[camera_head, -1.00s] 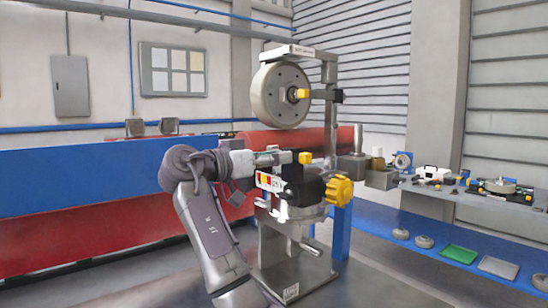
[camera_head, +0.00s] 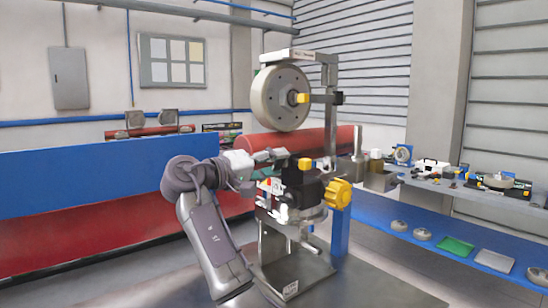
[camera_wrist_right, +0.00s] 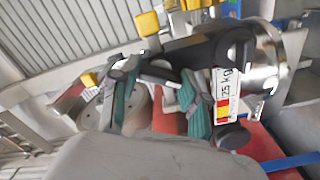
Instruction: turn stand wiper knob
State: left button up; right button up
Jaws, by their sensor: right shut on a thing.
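The stand (camera_head: 272,242) is a grey metal frame with a large grey wheel (camera_head: 280,98) at its top. A black block with a yellow cap (camera_head: 305,164) sits at its middle, with a large yellow star knob (camera_head: 339,195) on the right. My right gripper (camera_head: 270,168) is at the left side of this block. In the wrist view, its green-padded fingers (camera_wrist_right: 162,92) are closed around a small dark part of the stand (camera_wrist_right: 160,73); the fingers partly hide it. I cannot tell that this part is the wiper knob. My left gripper is not in view.
A "25 kg" label (camera_wrist_right: 226,93) lies close beside the fingers in the wrist view. A grey bench (camera_head: 438,180) with tools and parts stands at the right. A blue and red barrier (camera_head: 80,190) runs behind my arm at the left.

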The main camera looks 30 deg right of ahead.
jog(key=n+p, duration=0.2)
jog(key=n, duration=0.2)
jog(key=shift+r+p, duration=0.15)
jog(key=shift+p, duration=0.2)
jog(key=shift+n+p, duration=0.85)
jog(key=shift+n, duration=0.55)
jog(key=shift+f, duration=0.2)
jog(key=o, duration=1.1)
jog(key=shift+o, duration=0.2)
jog(key=shift+a, duration=0.1)
jog(key=a, duration=1.2)
jog(key=shift+s, duration=0.4)
